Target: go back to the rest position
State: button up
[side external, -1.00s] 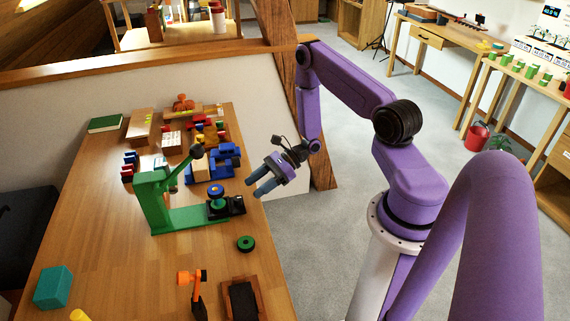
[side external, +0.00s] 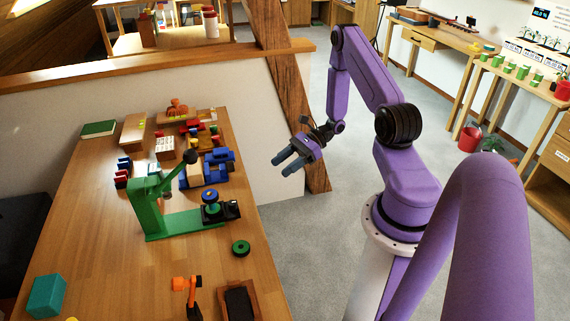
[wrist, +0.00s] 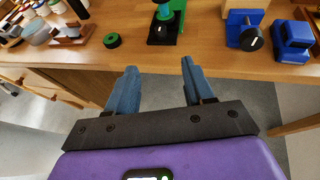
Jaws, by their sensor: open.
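My gripper (side external: 287,161) is open and empty. It hangs in the air beyond the right edge of the wooden table (side external: 115,270), clear of everything on it. In the wrist view my gripper (wrist: 158,80) shows two blue fingers spread apart, with the table's edge beyond their tips and nothing between them.
A green lever press (side external: 150,207) stands on the table, with a blue-topped piece on a black base (side external: 222,211) at its right end. A green ring (side external: 241,248) lies nearby. A timber post (side external: 290,100) rises behind my gripper. Open floor lies right of the table.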

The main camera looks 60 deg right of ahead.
jog(key=s+a+r+n+g+h, duration=0.2)
jog(key=s+a+r+n+g, duration=0.3)
jog(key=a+n, duration=0.3)
jog(key=s+a+r+n+g+h, duration=0.1)
jog(key=s+a+r+n+g, duration=0.1)
jog(key=a+r+n+g, duration=0.6)
jog(key=s+a+r+n+t+h, duration=0.2)
jog(key=s+n, duration=0.4)
jog(key=n, duration=0.4)
jog(key=s+a+r+n+t+h, duration=0.3)
jog(key=s+n+h, duration=0.3)
jog(key=n, duration=0.4)
jog(key=shift+a+r+n+t, duration=0.2)
jog(key=shift+r+n+t, duration=0.1)
jog(key=shift+r+t, duration=0.5)
jog(key=shift+s, duration=0.1)
